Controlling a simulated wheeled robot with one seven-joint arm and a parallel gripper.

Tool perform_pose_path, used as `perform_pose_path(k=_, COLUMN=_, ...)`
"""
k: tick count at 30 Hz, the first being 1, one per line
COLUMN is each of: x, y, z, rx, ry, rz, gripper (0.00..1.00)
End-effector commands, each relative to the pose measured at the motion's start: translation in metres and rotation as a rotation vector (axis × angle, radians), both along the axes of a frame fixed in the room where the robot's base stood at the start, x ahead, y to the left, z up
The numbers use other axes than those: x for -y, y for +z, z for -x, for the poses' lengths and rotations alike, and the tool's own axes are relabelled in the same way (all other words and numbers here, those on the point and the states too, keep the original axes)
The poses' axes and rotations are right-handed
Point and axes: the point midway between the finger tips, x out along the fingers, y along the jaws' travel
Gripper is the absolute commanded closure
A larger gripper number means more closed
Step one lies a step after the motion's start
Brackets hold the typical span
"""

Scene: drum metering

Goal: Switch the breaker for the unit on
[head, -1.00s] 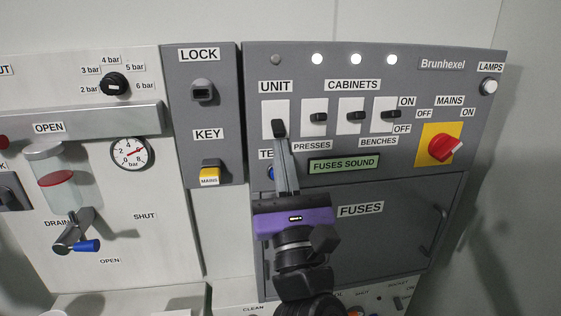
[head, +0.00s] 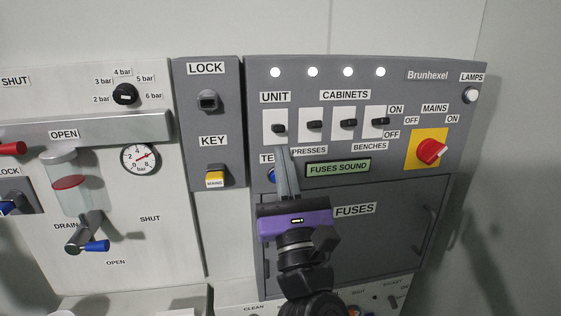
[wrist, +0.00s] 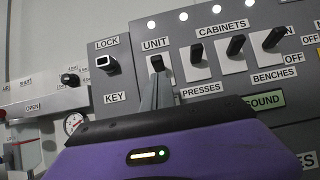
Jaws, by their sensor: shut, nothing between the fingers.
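The UNIT breaker is a black toggle (head: 279,128) on a white plate under the UNIT label, at the left of the breaker row. The lamp above it (head: 275,72) is lit white, like the lamps over the other breakers. My gripper (head: 283,152) is shut and empty, its fingertips just below the UNIT toggle. In the wrist view the toggle (wrist: 156,62) stands just above the fingertips (wrist: 159,78); I cannot tell whether they touch. The fingers hide the lower part of the UNIT plate in the head view.
Cabinet breakers (head: 348,123) stand close to the right of UNIT. The red MAINS rotary switch (head: 430,151) is on a yellow plate further right. A display (head: 338,168) reads FUSES SOUND.

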Motion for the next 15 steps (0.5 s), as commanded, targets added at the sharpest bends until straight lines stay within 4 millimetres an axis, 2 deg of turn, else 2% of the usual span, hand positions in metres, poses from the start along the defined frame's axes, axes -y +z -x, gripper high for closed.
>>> perform_pose_path(k=1, x=0.002, y=-0.013, z=-0.002, rx=-0.001, ry=-0.002, rz=0.001, gripper=1.0)
perform_pose_path(k=5, x=0.006, y=-0.028, z=-0.007, rx=-0.001, ry=-0.003, rz=0.001, gripper=1.0)
perform_pose_path(k=7, x=0.01, y=-0.019, z=0.006, rx=-0.002, ry=-0.002, rz=0.0, gripper=1.0)
perform_pose_path(k=15, x=0.023, y=-0.02, z=0.052, rx=-0.003, ry=-0.002, rz=0.0, gripper=1.0)
